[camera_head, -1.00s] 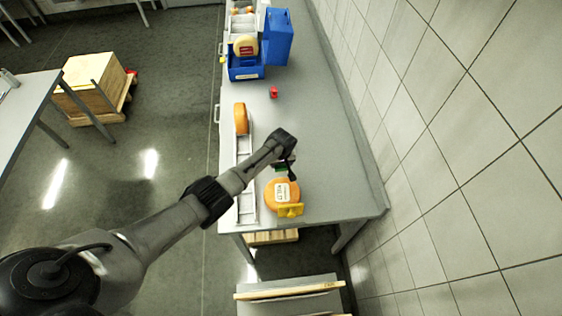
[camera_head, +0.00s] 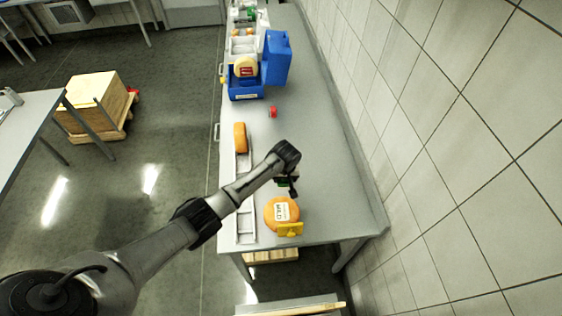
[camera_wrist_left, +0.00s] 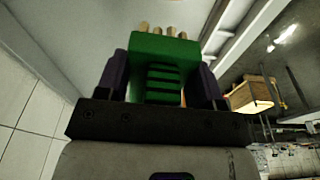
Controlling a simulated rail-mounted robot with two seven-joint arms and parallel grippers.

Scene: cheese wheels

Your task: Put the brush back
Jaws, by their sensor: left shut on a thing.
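My left gripper (camera_head: 288,184) hangs over the grey workbench, just behind the labelled orange cheese wheel near its front end. In the left wrist view the two dark fingers (camera_wrist_left: 160,88) are shut on the green brush (camera_wrist_left: 165,48), one on each side. The brush is a green block with a ribbed face and several short tan tufts at its far end. In the head view only a bit of green shows under the wrist. I cannot tell whether the brush touches the bench. My right gripper is not in view.
The orange cheese wheel (camera_head: 281,212) has a yellow object (camera_head: 290,229) at its front. Further back are a small red item (camera_head: 273,112) and a blue bin (camera_head: 246,91). A tiled wall (camera_head: 450,130) bounds the right.

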